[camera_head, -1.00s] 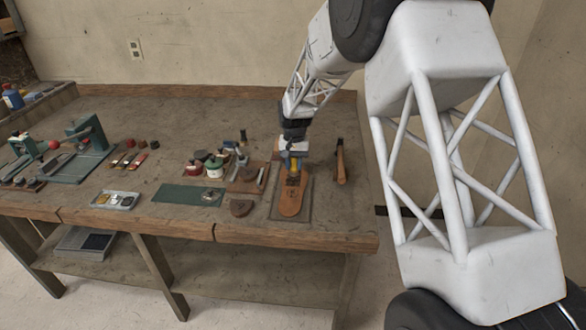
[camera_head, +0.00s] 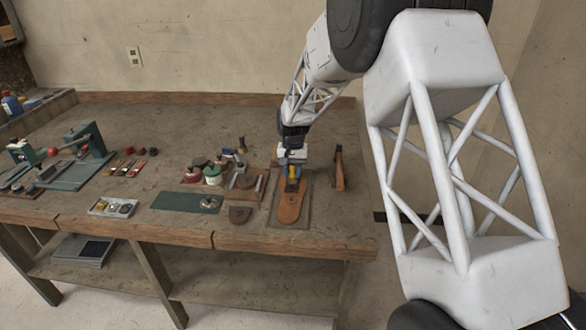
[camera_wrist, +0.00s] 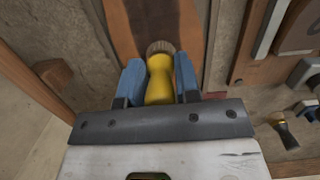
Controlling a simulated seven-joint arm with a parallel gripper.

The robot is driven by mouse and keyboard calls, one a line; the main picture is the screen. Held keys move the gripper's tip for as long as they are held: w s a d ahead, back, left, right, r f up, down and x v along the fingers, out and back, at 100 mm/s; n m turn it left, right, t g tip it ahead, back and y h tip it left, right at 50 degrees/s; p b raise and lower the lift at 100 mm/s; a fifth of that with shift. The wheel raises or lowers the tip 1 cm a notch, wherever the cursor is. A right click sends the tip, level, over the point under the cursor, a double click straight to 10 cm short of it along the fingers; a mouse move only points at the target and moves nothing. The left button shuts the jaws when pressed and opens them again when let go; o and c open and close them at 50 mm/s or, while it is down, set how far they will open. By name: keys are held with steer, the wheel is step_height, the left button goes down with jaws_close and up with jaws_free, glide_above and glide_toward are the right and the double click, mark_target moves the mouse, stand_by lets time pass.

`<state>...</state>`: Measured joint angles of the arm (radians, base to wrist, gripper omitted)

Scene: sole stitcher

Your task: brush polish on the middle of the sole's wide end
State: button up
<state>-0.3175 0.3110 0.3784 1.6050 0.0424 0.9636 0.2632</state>
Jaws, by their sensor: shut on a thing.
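A brown leather sole (camera_head: 288,210) lies lengthwise on a dark mat (camera_head: 271,212) near the table's front right. It also shows in the wrist view (camera_wrist: 135,18), running away from me. My gripper (camera_head: 292,170) is over the sole's far part and hides some of it. In the wrist view my gripper (camera_wrist: 160,82) has its blue fingers shut on the yellow handle of a brush (camera_wrist: 160,85). The brush's tan bristles (camera_wrist: 161,47) point toward the sole. I cannot tell whether they touch it. A darker patch shows on the sole near the brush in the head view.
A hammer (camera_head: 339,168) lies just right of the mat. The table's front edge (camera_head: 270,242) is close to the sole.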

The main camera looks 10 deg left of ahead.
steer(key=shift+s, duration=3.5)
step_height(320, 180, up, 8)
steer(key=shift+w, duration=0.1)
